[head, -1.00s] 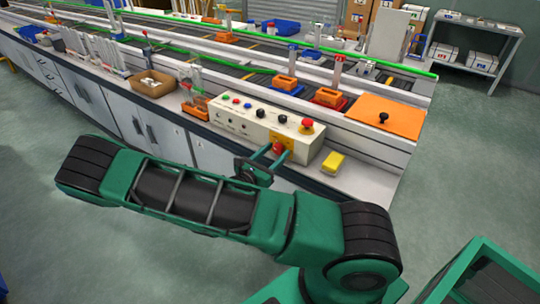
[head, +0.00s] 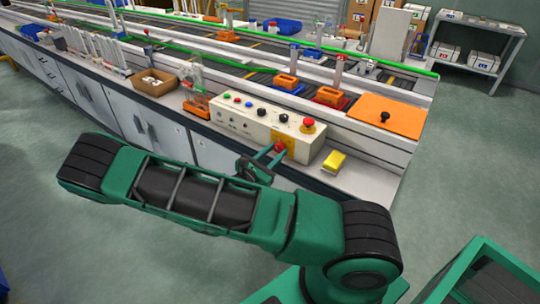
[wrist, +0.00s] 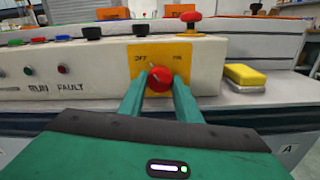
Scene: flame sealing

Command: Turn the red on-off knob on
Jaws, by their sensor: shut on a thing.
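The red on-off knob (wrist: 159,79) sits on a yellow plate (wrist: 163,55) marked OFF on the left and ON on the right, on the front of a cream control box (head: 245,120). My gripper (wrist: 160,84) has its two green fingers on either side of the knob, shut on it. The knob's pale mark points up and to the left, towards OFF. In the head view my gripper (head: 273,152) reaches the box front from below, and the red knob (head: 280,146) shows between the fingertips.
A red mushroom button (wrist: 190,20) stands on top of the box, above the knob. A yellow block (wrist: 246,76) lies on the bench to the right. An orange holder (head: 197,107) with glassware stands left of the box.

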